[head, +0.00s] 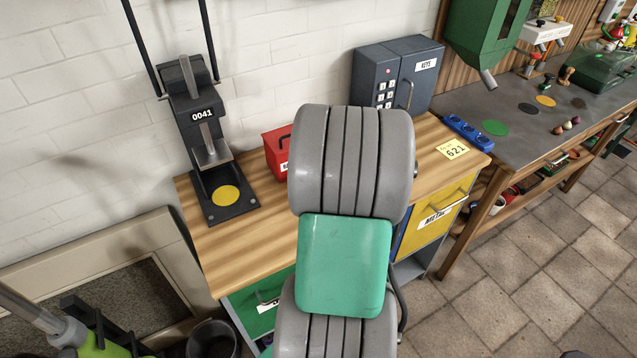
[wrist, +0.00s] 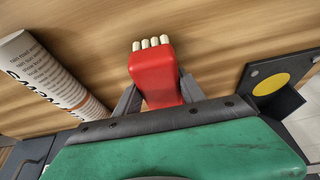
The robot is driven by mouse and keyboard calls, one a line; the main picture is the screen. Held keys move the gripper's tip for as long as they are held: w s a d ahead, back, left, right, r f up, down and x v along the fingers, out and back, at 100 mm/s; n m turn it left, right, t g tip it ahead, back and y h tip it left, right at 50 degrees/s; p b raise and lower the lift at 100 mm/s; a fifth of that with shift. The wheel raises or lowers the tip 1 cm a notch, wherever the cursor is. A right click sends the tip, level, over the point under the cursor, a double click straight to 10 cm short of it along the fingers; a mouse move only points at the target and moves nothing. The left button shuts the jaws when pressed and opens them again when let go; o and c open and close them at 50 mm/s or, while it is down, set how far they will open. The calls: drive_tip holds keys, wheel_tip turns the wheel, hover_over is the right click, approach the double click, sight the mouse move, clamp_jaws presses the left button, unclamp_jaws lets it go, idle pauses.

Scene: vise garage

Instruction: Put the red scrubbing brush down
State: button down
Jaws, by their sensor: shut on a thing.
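The red scrubbing brush (wrist: 153,78) shows in the wrist view, with pale bristle tufts at its far end. My gripper (wrist: 158,88) is shut on it, one grey finger on each side of the red body. The wooden workbench top (wrist: 85,30) lies behind the brush. I cannot tell whether the brush touches the wood. In the head view my arm hides the brush and my gripper, and covers the middle of the workbench (head: 235,250).
A black press (head: 205,135) with a yellow disc stands at the bench's left; its base (wrist: 283,85) is right of the brush. A printed cylinder (wrist: 45,75) lies left.

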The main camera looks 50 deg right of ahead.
drive_tip(key=shift+f+b, duration=0.5)
drive_tip(key=c, duration=0.7)
unclamp_jaws()
drive_tip(key=shift+r, duration=0.15)
drive_tip(key=v, duration=0.8)
drive_tip(key=shift+s+a+b, duration=0.2)
drive_tip(key=shift+s+b, duration=0.1)
drive_tip(key=shift+b, duration=0.1)
drive_tip(key=w+a+r+n+y, duration=0.1)
drive_tip(key=w+a+r, duration=0.1)
drive_tip(key=a, duration=0.9)
drive_tip(key=w+a+r+n, duration=0.1)
drive_tip(key=a+n, duration=0.1)
drive_tip(key=a, duration=1)
drive_tip(key=shift+n+g, duration=0.3)
drive_tip(key=shift+n, duration=0.2)
drive_tip(key=s+a, duration=0.1)
drive_tip(key=a, duration=0.1)
drive_tip(key=s+a, duration=0.1)
drive_tip(key=a, duration=0.2)
drive_tip(key=s+a, duration=0.2)
drive_tip(key=a, duration=0.1)
drive_tip(key=shift+a, duration=0.25)
